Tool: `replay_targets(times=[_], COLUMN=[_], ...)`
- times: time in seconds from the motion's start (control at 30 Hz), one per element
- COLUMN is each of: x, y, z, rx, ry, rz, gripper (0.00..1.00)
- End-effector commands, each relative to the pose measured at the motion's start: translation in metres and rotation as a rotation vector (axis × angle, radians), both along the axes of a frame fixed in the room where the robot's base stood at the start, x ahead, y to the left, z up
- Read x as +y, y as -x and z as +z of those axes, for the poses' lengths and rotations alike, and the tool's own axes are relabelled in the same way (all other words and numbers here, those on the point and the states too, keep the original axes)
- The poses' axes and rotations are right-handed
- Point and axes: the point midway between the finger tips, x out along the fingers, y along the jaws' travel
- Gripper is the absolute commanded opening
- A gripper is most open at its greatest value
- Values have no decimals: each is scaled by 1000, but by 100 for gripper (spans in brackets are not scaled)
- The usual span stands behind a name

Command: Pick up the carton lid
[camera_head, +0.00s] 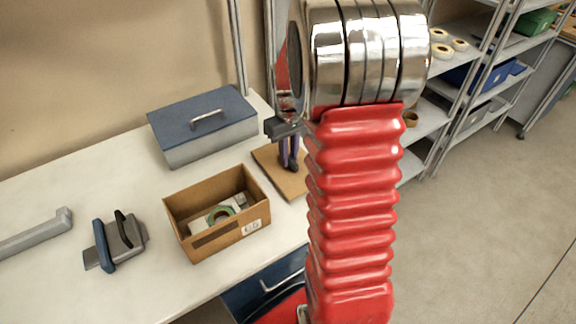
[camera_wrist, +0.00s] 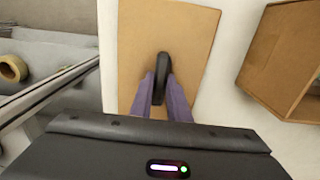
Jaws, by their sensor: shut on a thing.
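The carton lid (camera_head: 266,156) is a flat brown board on the white bench, to the right of the open carton (camera_head: 258,222). In the wrist view the lid (camera_wrist: 197,35) shows a black upright handle (camera_wrist: 161,72) at its middle. My gripper (camera_head: 289,163) comes down over the lid from above. Its purple fingers (camera_wrist: 160,92) are shut on the handle, one on each side. My red arm hides the right part of the lid in the head view. I cannot tell whether the lid is resting on the bench or slightly raised.
A tape dispenser (camera_head: 122,238) and a grey bar (camera_head: 35,236) lie at left. Shelves (camera_head: 462,68) with tape reels and bins stand at right.

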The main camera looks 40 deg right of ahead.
Motion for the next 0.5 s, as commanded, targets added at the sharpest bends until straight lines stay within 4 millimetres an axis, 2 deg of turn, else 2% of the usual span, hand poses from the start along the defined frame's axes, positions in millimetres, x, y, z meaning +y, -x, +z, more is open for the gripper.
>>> replay_targets(times=[0.37,0.5], x=[0,0], y=[0,-1], z=[1,7], rx=[0,-3], ry=[0,1], rz=[0,0], gripper=[0,0])
